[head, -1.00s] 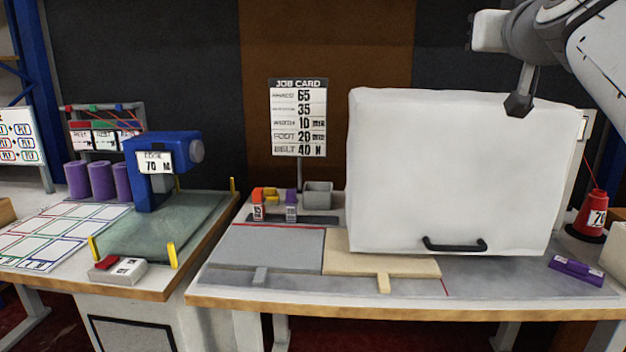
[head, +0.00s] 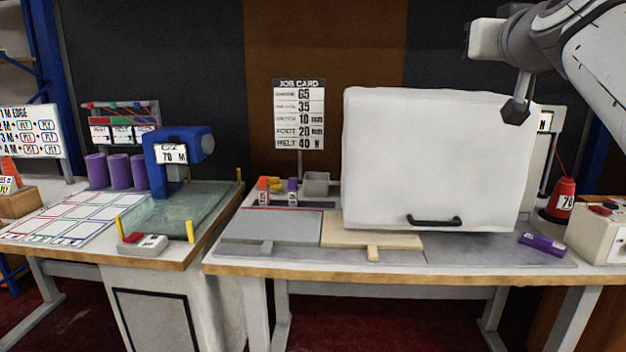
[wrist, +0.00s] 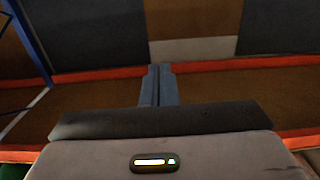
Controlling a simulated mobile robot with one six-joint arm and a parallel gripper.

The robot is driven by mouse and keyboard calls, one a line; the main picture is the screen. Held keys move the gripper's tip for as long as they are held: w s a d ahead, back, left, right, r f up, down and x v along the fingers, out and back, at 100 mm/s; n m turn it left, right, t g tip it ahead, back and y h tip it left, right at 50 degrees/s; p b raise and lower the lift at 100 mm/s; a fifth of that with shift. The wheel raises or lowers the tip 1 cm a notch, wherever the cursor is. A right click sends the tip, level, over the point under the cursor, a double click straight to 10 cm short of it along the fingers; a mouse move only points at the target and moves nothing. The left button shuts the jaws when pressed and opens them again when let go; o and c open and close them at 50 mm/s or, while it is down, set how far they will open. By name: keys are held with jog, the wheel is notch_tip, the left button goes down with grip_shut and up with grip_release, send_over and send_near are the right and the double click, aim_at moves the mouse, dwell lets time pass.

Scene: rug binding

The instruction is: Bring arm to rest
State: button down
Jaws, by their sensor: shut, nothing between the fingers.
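My gripper (head: 516,108) is at the upper right of the head view, fingers pointing down and together. It is in front of the upper right of a large white box-like cover (head: 430,160) with a black handle, and I cannot tell how far apart they are. In the wrist view my gripper's fingers (wrist: 158,75) are closed together with nothing between them. The wrist view behind them shows dark and brown panels and an orange strip.
A workbench (head: 300,268) carries the cover, grey and tan boards, a purple block (head: 541,244) and a red spool (head: 562,200). At left stands a blue machine (head: 175,155) on another table. A job card (head: 299,115) stands behind the bench.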

jog(key=s+a+f+g+y+p, duration=0.1)
jog(key=s+a+f+g+p, duration=0.1)
jog(key=a+f+g+p, duration=0.4)
jog(key=s+a+f+g+y+p, duration=0.1)
jog(key=s+a+f+g+p, duration=0.15)
jog(key=f+p, duration=0.65)
jog(key=s+a+f+g+p, duration=0.2)
jog(key=s+f+g+p, duration=0.4)
jog(key=s, duration=0.8)
notch_tip(320, 180, down, 4)
jog(key=p, duration=0.2)
jog(key=shift+a+n+g+h+p, duration=0.2)
jog(key=shift+n+g+h+p, duration=0.1)
jog(key=shift+n+g+h, duration=0.1)
jog(key=shift+s, duration=0.1)
